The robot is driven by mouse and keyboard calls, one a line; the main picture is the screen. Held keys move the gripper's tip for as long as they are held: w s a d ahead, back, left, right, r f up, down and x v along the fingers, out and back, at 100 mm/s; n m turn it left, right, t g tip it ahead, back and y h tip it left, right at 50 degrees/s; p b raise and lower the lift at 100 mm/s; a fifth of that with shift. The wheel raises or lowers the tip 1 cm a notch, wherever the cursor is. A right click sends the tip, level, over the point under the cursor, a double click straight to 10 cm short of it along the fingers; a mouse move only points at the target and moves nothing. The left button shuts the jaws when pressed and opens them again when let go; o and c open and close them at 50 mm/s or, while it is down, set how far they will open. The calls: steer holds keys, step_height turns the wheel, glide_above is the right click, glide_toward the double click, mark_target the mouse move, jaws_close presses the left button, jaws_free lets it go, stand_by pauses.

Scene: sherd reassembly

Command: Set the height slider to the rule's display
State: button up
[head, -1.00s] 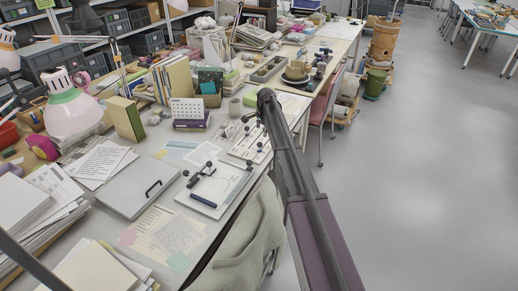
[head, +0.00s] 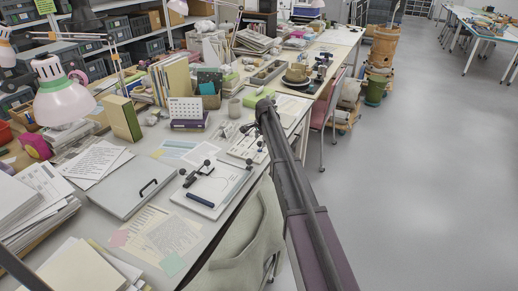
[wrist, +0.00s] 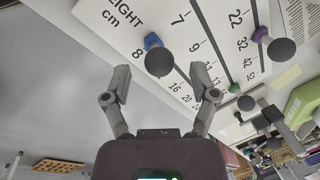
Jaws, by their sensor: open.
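In the wrist view a white slider board (wrist: 108,14) carries printed number scales and dark slots. A label ending in "IGHT" with "cm" stands beside the slider with a blue base and dark round knob (wrist: 158,61). Sliders with a purple base (wrist: 260,34) and a green base (wrist: 234,88) are to its right. My gripper (wrist: 162,90) is open and empty, its fingers below the blue slider's knob in the picture; I cannot tell the distance. In the head view the board (head: 248,148) lies beyond a white plate (head: 225,180) with dark-knobbed parts and a dark bar (head: 200,199). No display is readable.
A grey flat case with a black handle (head: 122,187) and printed sheets (head: 155,236) lie left of the plate. A calendar (head: 187,109) and a mug (head: 235,108) stand behind. A pale cloth-covered seat (head: 245,235) is at the table's front edge. The floor on the right is open.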

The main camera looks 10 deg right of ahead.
steer(key=shift+w+f+b, duration=0.25)
steer(key=shift+f+b, duration=0.75)
steer(key=shift+f, duration=0.3)
steer(key=shift+c, duration=0.2)
jaws_close()
